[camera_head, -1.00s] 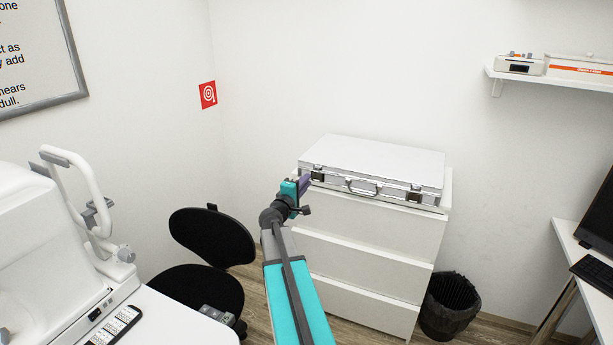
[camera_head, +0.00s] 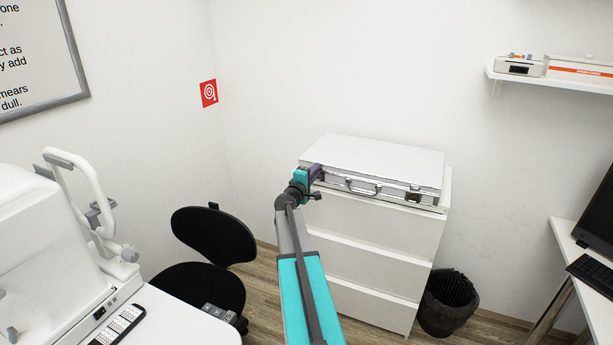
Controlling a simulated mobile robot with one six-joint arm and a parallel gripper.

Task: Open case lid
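A silver case (camera_head: 378,160) lies flat on top of a white chest of drawers, its lid down. Its front carries a handle (camera_head: 363,187) in the middle and a dark latch (camera_head: 413,196) near the right end. My gripper (camera_head: 315,172) is at the front left corner of the case and covers the left latch. Its fingertips look very close to the case front; I cannot tell whether they touch it. The fingers are small and seen from behind, so their opening does not show.
The chest of drawers (camera_head: 375,235) stands against the wall. A black chair (camera_head: 212,235) is to its left and a black bin (camera_head: 447,300) to its right. A white eye-test machine (camera_head: 60,240) fills the left front. A desk (camera_head: 585,250) with a screen is at the right.

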